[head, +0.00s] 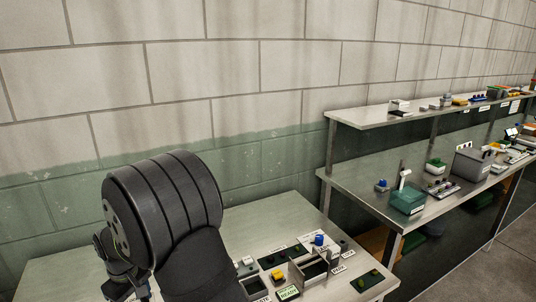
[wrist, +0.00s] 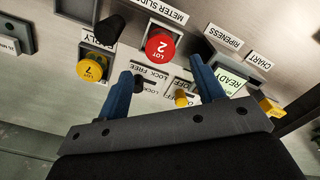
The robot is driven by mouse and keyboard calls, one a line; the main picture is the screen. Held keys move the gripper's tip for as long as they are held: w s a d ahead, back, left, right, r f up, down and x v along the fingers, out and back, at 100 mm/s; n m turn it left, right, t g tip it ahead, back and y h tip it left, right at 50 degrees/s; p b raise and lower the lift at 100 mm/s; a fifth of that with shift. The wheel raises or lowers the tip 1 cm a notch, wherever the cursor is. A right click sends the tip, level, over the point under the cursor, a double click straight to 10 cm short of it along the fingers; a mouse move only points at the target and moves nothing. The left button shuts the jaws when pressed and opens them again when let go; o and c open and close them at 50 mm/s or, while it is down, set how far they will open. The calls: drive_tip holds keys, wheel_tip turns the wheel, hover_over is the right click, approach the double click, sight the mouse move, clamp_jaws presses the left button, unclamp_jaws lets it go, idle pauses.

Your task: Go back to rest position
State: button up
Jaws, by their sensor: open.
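My gripper (wrist: 164,84) shows in the wrist view with two blue fingers spread apart and nothing between them. Beyond the fingertips lies the metal bench top (wrist: 215,20) with its labelled parts. A red round piece marked LOT 2 (wrist: 160,46) sits beyond the gap between the fingers. A yellow piece marked with a lot number (wrist: 92,68) is left of the left finger. A green READY sign (wrist: 230,82) is close to the right finger. In the head view my dark arm fills the lower left, and my fingers cannot be made out there.
In the wrist view, a black cylinder (wrist: 109,30) stands near the yellow piece, and a small yellow knob (wrist: 181,98) is between the fingers. In the head view, a blue knob (head: 318,240) stands on the bench. A shelved steel bench (head: 345,180) with bins is at right, a block wall behind.

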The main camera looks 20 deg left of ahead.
wheel_tip(320, 180, down, 7)
wheel_tip(320, 180, up, 2)
drive_tip(key=shift+r, duration=0.85)
